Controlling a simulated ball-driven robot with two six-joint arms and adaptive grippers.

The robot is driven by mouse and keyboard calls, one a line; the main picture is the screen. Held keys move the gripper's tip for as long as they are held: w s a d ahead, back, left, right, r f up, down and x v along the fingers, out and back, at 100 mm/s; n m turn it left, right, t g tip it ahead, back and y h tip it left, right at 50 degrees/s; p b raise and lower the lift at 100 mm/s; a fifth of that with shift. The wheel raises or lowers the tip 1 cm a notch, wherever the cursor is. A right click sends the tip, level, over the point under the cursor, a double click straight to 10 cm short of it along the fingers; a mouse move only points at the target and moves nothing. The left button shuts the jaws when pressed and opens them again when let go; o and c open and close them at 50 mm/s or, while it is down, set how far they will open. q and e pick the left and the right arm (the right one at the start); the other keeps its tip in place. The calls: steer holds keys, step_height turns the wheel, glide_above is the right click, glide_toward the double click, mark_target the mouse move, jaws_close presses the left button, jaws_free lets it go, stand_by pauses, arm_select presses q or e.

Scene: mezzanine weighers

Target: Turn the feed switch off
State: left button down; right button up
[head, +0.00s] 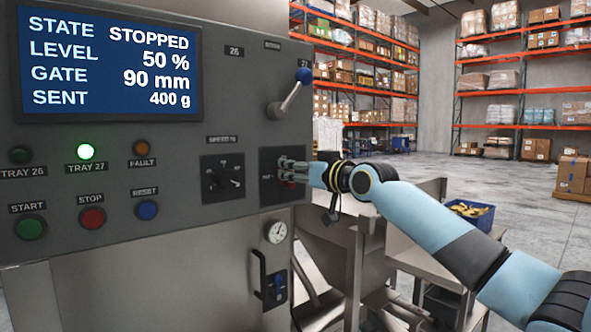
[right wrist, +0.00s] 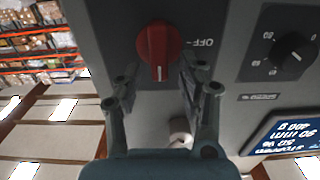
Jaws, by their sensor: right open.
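The feed switch looks to be the red rotary knob (right wrist: 157,48) on the grey panel, seen close up in the right wrist view. Its pale mark points down in that picture, away from the upside-down OFF label (right wrist: 202,43) on its right. In the head view the knob (head: 288,185) is mostly hidden by my right gripper (head: 284,172). My right gripper is open, its fingers (right wrist: 158,82) on either side of the knob's lower part. I cannot tell whether they touch it. My left gripper is not in view.
The display (head: 110,65) reads STOPPED, and the TRAY 27 lamp (head: 86,152) is lit green. A black speed dial (head: 222,180) is left of my gripper. A blue-tipped lever (head: 290,95) juts out above it. A gauge (head: 276,232) and a handle (head: 262,280) are below.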

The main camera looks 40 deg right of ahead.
steer(key=shift+c, duration=0.5)
jaws_close()
steer(key=n+b, duration=0.1)
steer(key=n, duration=0.1)
steer(key=b, duration=0.1)
steer(key=shift+a+f+n+b, duration=0.25)
steer(key=shift+n+b, duration=0.1)
steer(key=shift+n, duration=0.05)
steer(key=shift+a+f+n+b, duration=0.3)
steer(key=shift+n+b, duration=0.9)
steer(key=shift+n, duration=1.35)
steer(key=shift+a+f+n+b, duration=0.3)
steer(key=shift+n+b, duration=0.9)
steer(key=shift+n, duration=1.3)
steer(key=shift+a+f+n+b, duration=0.3)
steer(key=shift+n+b, duration=0.9)
steer(key=shift+n, duration=1.35)
steer(key=shift+f, duration=0.1)
